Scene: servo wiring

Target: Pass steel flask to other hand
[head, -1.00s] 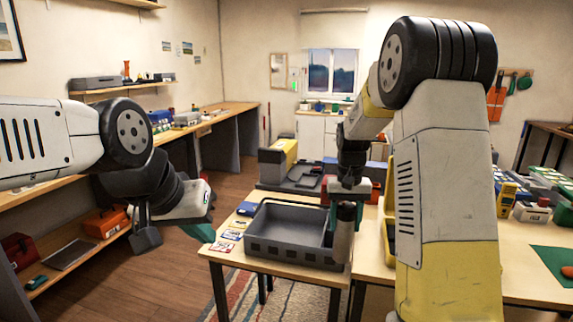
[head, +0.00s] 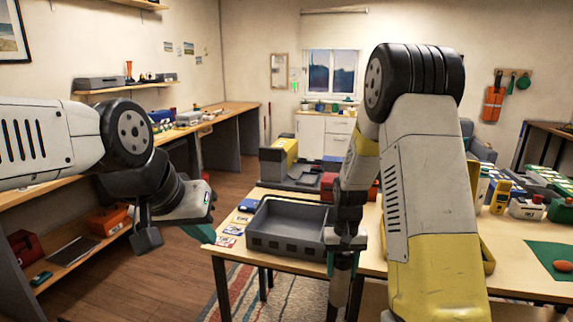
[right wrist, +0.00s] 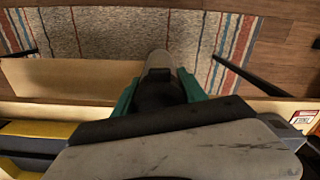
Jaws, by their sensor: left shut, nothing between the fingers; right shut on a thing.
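The steel flask (head: 340,286) is a grey cylinder that hangs below my right gripper (head: 343,262) in the head view, in front of the table's front edge. In the right wrist view the flask's grey end (right wrist: 158,62) and its dark part stand between the two teal fingers of my right gripper (right wrist: 158,92), which is shut on it. My left gripper (head: 203,233) is shut and empty at the left of the table, well apart from the flask. The flask's upper part is partly hidden by the right gripper in the head view.
A grey tray (head: 285,246) stands on the wooden table (head: 228,252), just left of my right gripper. Small cards lie at the table's left corner. A yellow-and-grey machine (head: 280,158) stands behind the tray. A striped rug (right wrist: 100,35) and open floor are in front.

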